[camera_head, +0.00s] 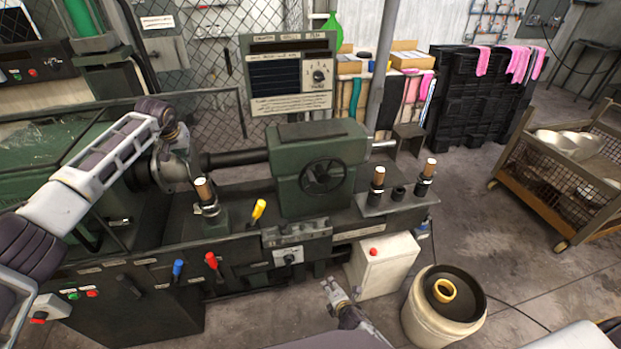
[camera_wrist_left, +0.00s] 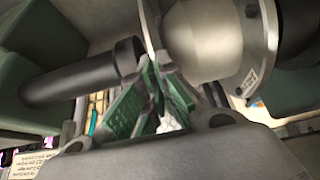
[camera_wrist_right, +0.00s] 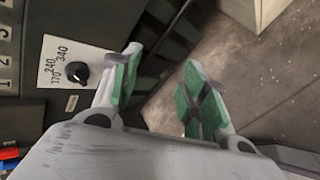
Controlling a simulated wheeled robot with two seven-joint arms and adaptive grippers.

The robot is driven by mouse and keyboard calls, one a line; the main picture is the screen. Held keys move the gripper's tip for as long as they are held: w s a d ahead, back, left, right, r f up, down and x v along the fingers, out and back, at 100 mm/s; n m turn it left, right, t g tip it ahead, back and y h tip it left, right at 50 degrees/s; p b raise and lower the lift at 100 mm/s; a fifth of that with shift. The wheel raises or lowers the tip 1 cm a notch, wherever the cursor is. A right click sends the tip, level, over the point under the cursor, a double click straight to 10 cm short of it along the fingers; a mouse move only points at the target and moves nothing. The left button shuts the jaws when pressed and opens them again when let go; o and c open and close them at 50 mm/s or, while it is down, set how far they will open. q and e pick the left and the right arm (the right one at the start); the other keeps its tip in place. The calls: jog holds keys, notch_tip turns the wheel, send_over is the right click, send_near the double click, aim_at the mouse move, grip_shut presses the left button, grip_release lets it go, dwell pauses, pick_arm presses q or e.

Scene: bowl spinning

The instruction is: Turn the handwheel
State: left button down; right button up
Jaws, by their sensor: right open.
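The handwheel (camera_head: 322,177) is a black spoked wheel on the front of the green tailstock housing (camera_head: 290,155). My left gripper (camera_wrist_left: 161,72) is at the left end of the lathe. Its green-padded fingers close on the edge of a thin metal disc (camera_wrist_left: 150,28), seen edge-on between a rounded metal former (camera_wrist_left: 208,40) and the end of a dark shaft (camera_wrist_left: 80,75). My right gripper (camera_head: 338,292) is open and empty, low in front of the lathe, below the handwheel and apart from it. Its two spread fingers (camera_wrist_right: 160,62) show in the right wrist view.
A dial (camera_wrist_right: 78,74) on the lathe front is left of my right fingers. A white box with a red button (camera_head: 383,262) and a drum (camera_head: 440,305) stand right of that gripper. A yellow lever (camera_head: 259,209) and wood-topped posts (camera_head: 378,180) rise near the handwheel.

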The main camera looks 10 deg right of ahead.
jog(key=w+a+r+n+t, duration=0.1)
jog(key=w+r+n+t, duration=0.2)
jog(key=r, duration=0.6)
jog(key=w+a+r+n+t, duration=0.1)
jog(key=w+r+n, duration=0.35)
jog(key=r, duration=0.45)
jog(key=n+t, duration=0.4)
jog(key=n, duration=0.2)
send_near(310, 178)
jog(key=shift+s+d+f+m, duration=0.15)
jog(key=shift+s+f+m, duration=0.1)
jog(key=shift+s+f, duration=0.15)
jog(key=shift+w, duration=0.2)
jog(key=shift+w, duration=5.85)
grip_shut()
